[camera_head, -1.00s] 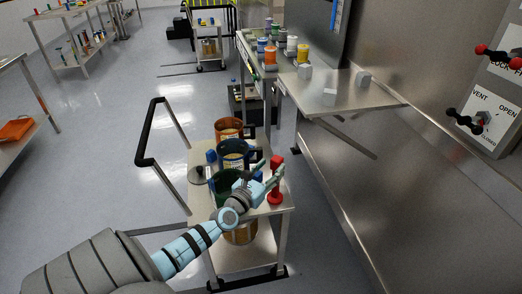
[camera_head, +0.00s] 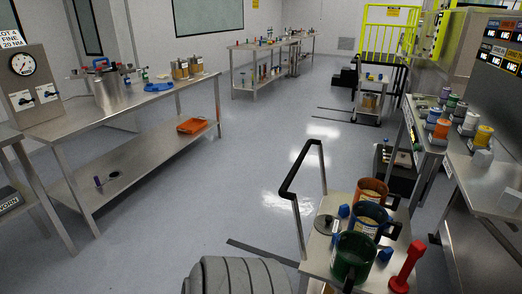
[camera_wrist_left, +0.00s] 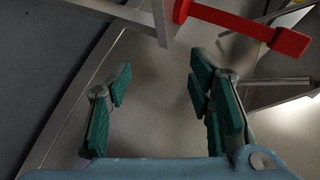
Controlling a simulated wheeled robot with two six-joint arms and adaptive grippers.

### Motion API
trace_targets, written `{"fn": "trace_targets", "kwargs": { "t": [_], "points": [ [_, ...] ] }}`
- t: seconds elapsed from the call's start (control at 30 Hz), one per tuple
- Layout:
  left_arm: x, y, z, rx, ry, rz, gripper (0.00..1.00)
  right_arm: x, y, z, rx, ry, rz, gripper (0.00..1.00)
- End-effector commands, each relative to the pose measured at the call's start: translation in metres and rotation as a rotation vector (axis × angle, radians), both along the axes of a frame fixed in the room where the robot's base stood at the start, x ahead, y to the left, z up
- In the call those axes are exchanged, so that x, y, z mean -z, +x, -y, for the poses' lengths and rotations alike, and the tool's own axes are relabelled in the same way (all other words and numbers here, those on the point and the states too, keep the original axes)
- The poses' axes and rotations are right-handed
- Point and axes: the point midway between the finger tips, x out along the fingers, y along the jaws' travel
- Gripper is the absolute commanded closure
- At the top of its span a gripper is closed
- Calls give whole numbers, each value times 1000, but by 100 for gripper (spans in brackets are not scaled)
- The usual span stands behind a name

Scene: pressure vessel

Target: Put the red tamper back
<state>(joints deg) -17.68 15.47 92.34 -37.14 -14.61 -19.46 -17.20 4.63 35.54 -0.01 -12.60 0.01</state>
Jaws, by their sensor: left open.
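The red tamper (camera_head: 405,268) stands upright at the right front corner of the cart top (camera_head: 318,262). In the left wrist view the red tamper (camera_wrist_left: 245,27) lies across the upper right, beyond the fingertips. My left gripper (camera_wrist_left: 160,78) is open, with nothing between its green-padded fingers, and is apart from the tamper. It does not show in the head view. My right gripper is in neither view.
Green (camera_head: 353,257), blue (camera_head: 369,219) and orange (camera_head: 372,192) pots stand on the cart beside the tamper. A black push handle (camera_head: 288,185) rises at its left. A steel bench (camera_head: 140,100) is at the left, and open floor lies between.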

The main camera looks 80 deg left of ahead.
Motion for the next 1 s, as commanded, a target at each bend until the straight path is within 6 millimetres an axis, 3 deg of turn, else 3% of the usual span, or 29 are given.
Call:
{"fn": "trace_targets", "kwargs": {
  "t": [0.03, 0.1, 0.17, 0.2, 0.3, 0.37, 0.4, 0.5, 0.77, 0.87, 1.0],
  "points": [
    [47, -23, -2, -65, -104, -95, 53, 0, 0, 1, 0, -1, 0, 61],
    [114, -68, -1, -188, -269, -235, 53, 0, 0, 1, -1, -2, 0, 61],
    [168, -119, 6, -318, -411, -358, 53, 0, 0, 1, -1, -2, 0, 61],
    [200, -157, 14, -416, -500, -438, 53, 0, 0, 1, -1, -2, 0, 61],
    [255, -251, 37, -666, -676, -607, 53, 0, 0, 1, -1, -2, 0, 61],
    [272, -296, 50, -790, -743, -675, 53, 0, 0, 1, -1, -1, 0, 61],
    [278, -318, 56, -852, -771, -706, 53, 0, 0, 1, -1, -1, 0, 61],
    [284, -347, 68, -937, -806, -746, 53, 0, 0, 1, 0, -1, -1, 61],
    [283, -350, 69, -946, -808, -750, 53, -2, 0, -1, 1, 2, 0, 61],
    [260, -350, 68, -946, -808, -750, 53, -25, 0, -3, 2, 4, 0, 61],
    [215, -350, 68, -944, -807, -750, 53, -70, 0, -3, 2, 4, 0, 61]
  ]
}}
